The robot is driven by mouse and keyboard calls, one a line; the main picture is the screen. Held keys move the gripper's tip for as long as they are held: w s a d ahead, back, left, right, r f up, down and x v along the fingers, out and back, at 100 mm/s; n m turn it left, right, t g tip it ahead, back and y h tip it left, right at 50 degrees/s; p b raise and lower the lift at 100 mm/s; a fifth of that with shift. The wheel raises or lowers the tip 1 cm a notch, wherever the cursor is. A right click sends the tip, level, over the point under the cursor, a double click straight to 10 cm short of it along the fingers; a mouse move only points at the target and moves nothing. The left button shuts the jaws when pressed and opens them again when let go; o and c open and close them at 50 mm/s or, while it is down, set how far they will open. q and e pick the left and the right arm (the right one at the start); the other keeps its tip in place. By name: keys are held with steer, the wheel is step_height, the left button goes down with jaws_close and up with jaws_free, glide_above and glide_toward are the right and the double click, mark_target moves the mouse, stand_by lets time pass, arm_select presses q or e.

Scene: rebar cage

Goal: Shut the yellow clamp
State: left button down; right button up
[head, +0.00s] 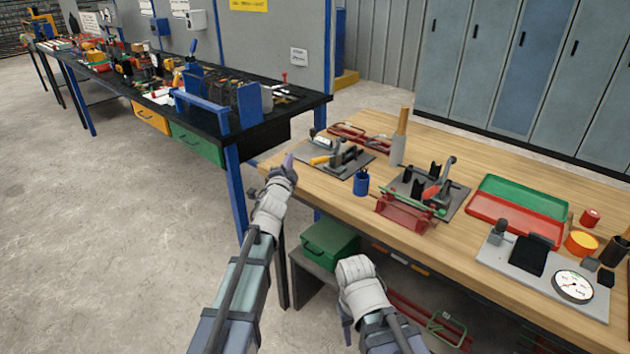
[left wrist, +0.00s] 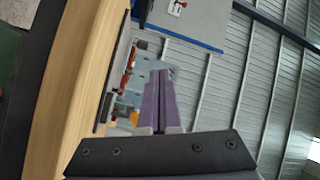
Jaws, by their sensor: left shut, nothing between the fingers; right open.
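The yellow clamp (head: 321,160) is on a grey plate (head: 310,152) near the wooden bench's left end, with dark metal parts beside its yellow handle. The handle looks low and roughly level; I cannot tell how far the clamp is open. My left gripper (head: 288,160) is shut and empty at the bench's left edge, left of the clamp and apart from it in the picture. In the left wrist view its purple fingers (left wrist: 158,100) are together, with a small yellow-orange patch (left wrist: 134,118) just left of them. My right arm shows at the bottom; its fingers are not seen.
A second clamp with a red handle (head: 432,193) stands on another plate to the right. A blue cup (head: 361,182) and a wood-handled tool (head: 400,135) stand between them. Red bars (head: 362,137) lie behind. Green and red trays (head: 513,227) lie further right.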

mark_target(315, 161)
arm_select(q)
steer(key=s+d+f+m+t+h+b, duration=0.1)
steer(key=s+m+t+h+b, duration=0.1)
steer(key=s+m+h+b, duration=0.3)
steer(key=s+d+f+m+t+h+b, duration=0.1)
steer(key=s+d+f+m+h+b, duration=0.15)
steer(key=s+b, duration=0.35)
arm_select(e)
step_height(315, 161, down, 12)
steer(key=f+p, duration=0.1)
arm_select(q)
steer(key=shift+h, duration=0.55)
steer(key=shift+s+r+p+x, duration=0.25)
steer(key=shift+p+x, duration=0.85)
steer(key=shift+x, duration=1.1)
steer(key=shift+r+p+x, duration=0.3)
steer(key=shift+p+x, duration=0.85)
steer(key=shift+x, duration=1)
steer(key=shift+s+r+p+x, duration=0.25)
steer(key=shift+p+x, duration=0.85)
steer(key=shift+x, duration=1.1)
arm_select(e)
step_height(315, 161, up, 7)
arm_select(q)
steer(key=shift+a, duration=0.2)
